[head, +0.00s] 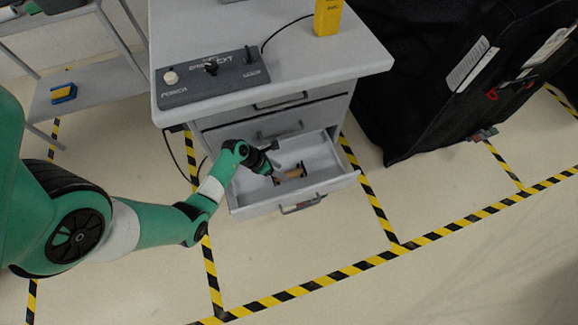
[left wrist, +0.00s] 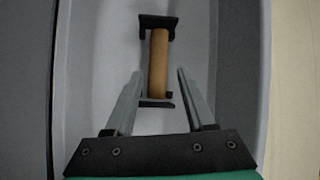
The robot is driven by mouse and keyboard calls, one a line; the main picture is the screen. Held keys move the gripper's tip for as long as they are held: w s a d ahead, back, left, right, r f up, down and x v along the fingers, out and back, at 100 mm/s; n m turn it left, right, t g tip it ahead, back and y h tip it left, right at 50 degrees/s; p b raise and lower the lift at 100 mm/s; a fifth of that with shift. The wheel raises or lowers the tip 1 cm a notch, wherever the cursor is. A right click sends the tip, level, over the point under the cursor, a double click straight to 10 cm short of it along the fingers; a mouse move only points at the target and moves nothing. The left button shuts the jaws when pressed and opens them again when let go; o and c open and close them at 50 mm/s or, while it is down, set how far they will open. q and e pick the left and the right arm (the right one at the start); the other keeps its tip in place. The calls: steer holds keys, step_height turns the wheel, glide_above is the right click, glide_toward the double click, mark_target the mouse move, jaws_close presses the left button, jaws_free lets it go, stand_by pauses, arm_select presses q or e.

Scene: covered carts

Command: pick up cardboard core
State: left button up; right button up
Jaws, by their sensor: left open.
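The brown cardboard core (left wrist: 158,62) lies in an open drawer (head: 331,183), between two black end brackets. It also shows small in the head view (head: 292,175). My left gripper (left wrist: 159,82) is open, its two grey fingers on either side of the core's near end in the picture. I cannot tell whether the fingers are level with the core or above it. In the head view my left gripper (head: 277,172) reaches into the drawer from the left. My right gripper is not in view.
The drawer belongs to a grey cabinet with a control box (head: 212,76) and a yellow item (head: 328,17) on top. A black covered cart (head: 440,85) stands right. A shelf cart (head: 90,85) stands left. The taped floor in front is clear.

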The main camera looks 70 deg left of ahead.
mark_target(287, 174)
arm_select(q)
steer(key=b+x, duration=0.5)
steer(key=shift+s+a+f, duration=0.1)
steer(key=shift+a+f, duration=0.05)
steer(key=shift+f, duration=0.15)
steer(key=shift+r, duration=0.15)
steer(key=shift+c, duration=0.3)
jaws_close()
